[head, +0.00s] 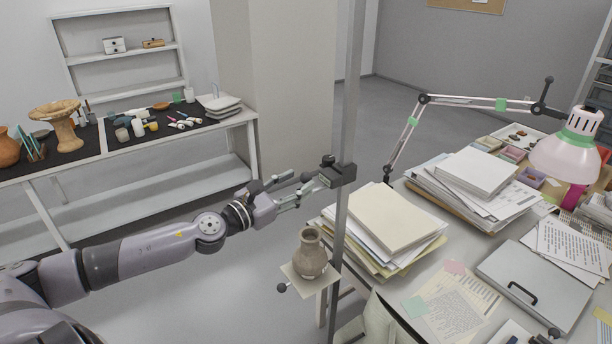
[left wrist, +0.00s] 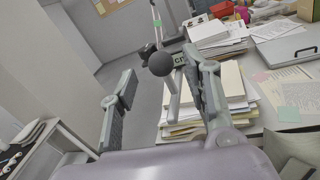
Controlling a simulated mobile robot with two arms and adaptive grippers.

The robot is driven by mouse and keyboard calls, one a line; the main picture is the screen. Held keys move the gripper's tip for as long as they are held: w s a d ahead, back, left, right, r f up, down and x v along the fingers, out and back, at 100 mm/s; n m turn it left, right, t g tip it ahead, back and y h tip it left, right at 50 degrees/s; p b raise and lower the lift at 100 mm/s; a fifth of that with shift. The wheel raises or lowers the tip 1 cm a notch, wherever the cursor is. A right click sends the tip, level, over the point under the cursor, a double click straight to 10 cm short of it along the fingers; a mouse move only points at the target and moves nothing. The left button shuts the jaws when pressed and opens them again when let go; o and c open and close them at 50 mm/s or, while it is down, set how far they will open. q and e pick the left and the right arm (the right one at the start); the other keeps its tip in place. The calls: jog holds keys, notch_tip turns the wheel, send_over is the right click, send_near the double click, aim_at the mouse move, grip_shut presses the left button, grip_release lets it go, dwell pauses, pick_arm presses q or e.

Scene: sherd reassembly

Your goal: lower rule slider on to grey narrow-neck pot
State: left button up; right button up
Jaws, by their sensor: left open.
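The dark rule slider (head: 338,174) sits on a tall grey upright rule (head: 352,90), well above the pot. The grey narrow-neck pot (head: 310,256) stands upright on a small pale platform (head: 325,277) beside the rule. My left gripper (head: 305,187) is open just left of the slider, above the pot. In the left wrist view, a dark round knob (left wrist: 160,63) shows between the spread fingers of my left gripper (left wrist: 158,82). The slider's lettered face (left wrist: 182,60) is partly hidden behind the knob and right finger. Whether a finger touches the slider is unclear. My right gripper is out of view.
Stacked papers and books (head: 385,222) lie on the desk right of the rule. A jointed lamp (head: 566,156) reaches over the desk. A bench (head: 100,152) with pots and tools stands at the back left. Open floor lies between.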

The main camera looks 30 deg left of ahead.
aim_at(302, 181)
pick_arm(q)
jog(key=shift+w+d+r+p, duration=0.15)
jog(key=shift+w+p, duration=0.15)
jog(key=shift+w, duration=0.3)
jog(key=shift+w+d+p, duration=0.1)
jog(key=shift+w+p, duration=0.2)
jog(key=shift+w, duration=0.3)
jog(key=shift+w+d, duration=0.25)
jog(key=shift+w, duration=0.45)
grip_shut()
jog(key=shift+f, duration=0.2)
